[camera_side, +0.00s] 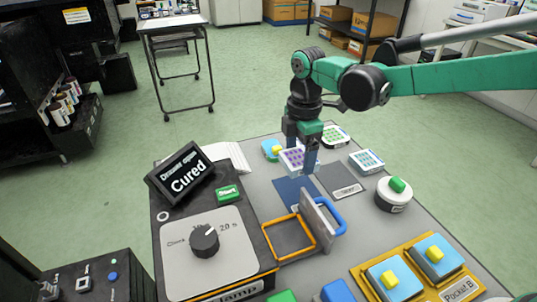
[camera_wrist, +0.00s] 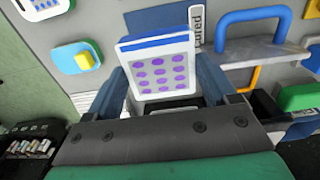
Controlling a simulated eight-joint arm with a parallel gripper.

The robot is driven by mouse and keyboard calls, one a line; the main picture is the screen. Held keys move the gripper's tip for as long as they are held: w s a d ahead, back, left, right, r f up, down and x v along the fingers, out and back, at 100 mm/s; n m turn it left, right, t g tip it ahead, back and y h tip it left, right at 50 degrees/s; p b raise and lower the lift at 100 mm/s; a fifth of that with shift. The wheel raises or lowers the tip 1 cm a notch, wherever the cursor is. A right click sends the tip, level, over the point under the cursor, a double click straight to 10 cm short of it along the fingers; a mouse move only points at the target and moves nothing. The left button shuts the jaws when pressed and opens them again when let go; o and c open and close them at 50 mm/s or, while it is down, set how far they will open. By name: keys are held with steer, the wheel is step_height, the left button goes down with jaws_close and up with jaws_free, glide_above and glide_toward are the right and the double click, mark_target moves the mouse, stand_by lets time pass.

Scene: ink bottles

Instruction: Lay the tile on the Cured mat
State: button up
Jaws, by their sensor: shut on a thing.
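My gripper (camera_side: 302,158) is shut on a white tile with purple dots (camera_side: 292,158). In the wrist view the tile (camera_wrist: 160,70) sits between the two fingers (camera_wrist: 172,90), its dotted face toward the camera and a blue strip along its far edge. In the side view the tile is held above the work surface, near the blue mat (camera_side: 294,191). A grey mat (camera_side: 338,178) with a label lies to the right of it. In the wrist view a partly hidden label reading "ured" (camera_wrist: 195,28) shows just beyond the tile; which mat it belongs to is unclear.
A dark sign (camera_side: 183,175) reads "Cured" above the dial box (camera_side: 210,250). An orange frame (camera_side: 287,236) with a raised grey door and blue handle (camera_side: 327,215) stands in front.

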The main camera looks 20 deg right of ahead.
mark_target(296, 188)
steer(key=shift+f, duration=3.1)
steer(key=shift+f, duration=0.1)
steer(key=o, duration=0.9)
step_height(296, 188, up, 12)
steer(key=shift+f, duration=0.1)
steer(key=shift+s+d+r, duration=0.1)
steer(key=shift+d+r, duration=0.05)
steer(key=shift+r, duration=0.15)
steer(key=s+d+m+t, duration=0.7)
steer(key=s+d+m, duration=0.4)
steer(key=m, duration=0.7)
steer(key=shift+s+d+r, duration=0.2)
steer(key=shift+s+d, duration=0.15)
steer(key=shift+s, duration=0.95)
